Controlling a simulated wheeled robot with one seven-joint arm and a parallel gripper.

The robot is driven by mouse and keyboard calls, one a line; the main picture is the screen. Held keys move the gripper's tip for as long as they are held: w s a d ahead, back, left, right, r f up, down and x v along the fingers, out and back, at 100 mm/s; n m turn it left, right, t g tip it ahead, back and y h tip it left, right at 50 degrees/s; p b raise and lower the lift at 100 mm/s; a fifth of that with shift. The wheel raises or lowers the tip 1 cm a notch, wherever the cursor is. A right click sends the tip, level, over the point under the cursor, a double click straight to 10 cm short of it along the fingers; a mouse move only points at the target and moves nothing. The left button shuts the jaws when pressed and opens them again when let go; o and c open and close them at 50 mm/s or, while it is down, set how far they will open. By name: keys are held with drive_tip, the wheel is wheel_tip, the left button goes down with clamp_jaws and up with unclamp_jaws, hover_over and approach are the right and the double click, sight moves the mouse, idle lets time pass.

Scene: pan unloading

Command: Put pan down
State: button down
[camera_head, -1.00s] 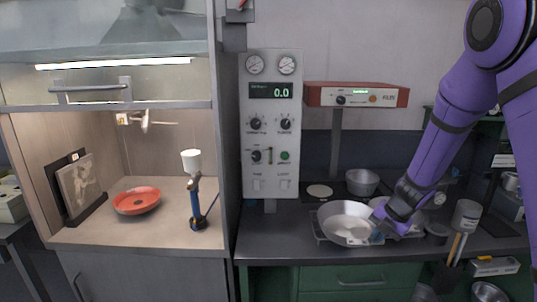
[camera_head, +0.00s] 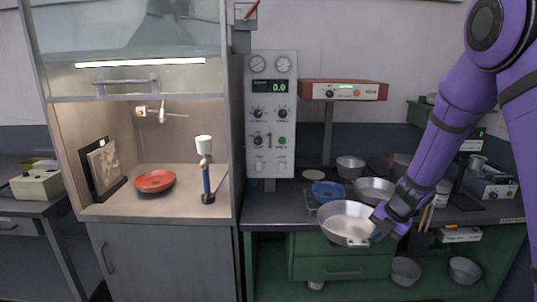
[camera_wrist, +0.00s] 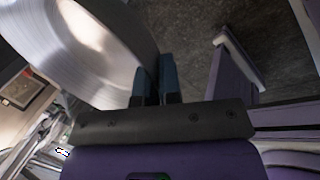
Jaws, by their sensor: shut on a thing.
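A silver metal pan (camera_head: 343,217) hangs in front of the counter's front edge, held upright. My gripper (camera_head: 377,235) is shut on its right rim or handle side; the exact grip spot is hard to see. In the wrist view the pan (camera_wrist: 90,40) fills the upper left, and the dark blue fingers of my gripper (camera_wrist: 157,82) close at its edge. The pan looks empty and is apart from the countertop as far as I can tell.
The dark counter (camera_head: 275,210) holds a blue round burner-like item (camera_head: 328,188), another silver pan (camera_head: 374,188) and a pot (camera_head: 350,167). Bowls (camera_head: 405,270) sit on the low shelf.

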drive_tip(key=shift+f+m, duration=0.1)
drive_tip(key=shift+m, duration=0.2)
drive_tip(key=shift+w+f+m, duration=0.15)
drive_tip(key=shift+f+m, duration=0.1)
drive_tip(key=shift+m, duration=0.05)
drive_tip(key=shift+f+m+t+h, duration=0.1)
drive_tip(key=shift+m+t+h, duration=0.2)
drive_tip(key=shift+m, duration=0.1)
wheel_tip(320, 180, down, 12)
drive_tip(key=m+g+h, duration=0.3)
drive_tip(key=m+h, duration=0.3)
drive_tip(key=m, duration=1.9)
drive_tip(key=shift+w+a+r+m+h, duration=0.15)
drive_tip(key=shift+a+r+m+h, duration=0.15)
drive_tip(key=shift+h, duration=0.1)
drive_tip(key=shift+f, duration=0.1)
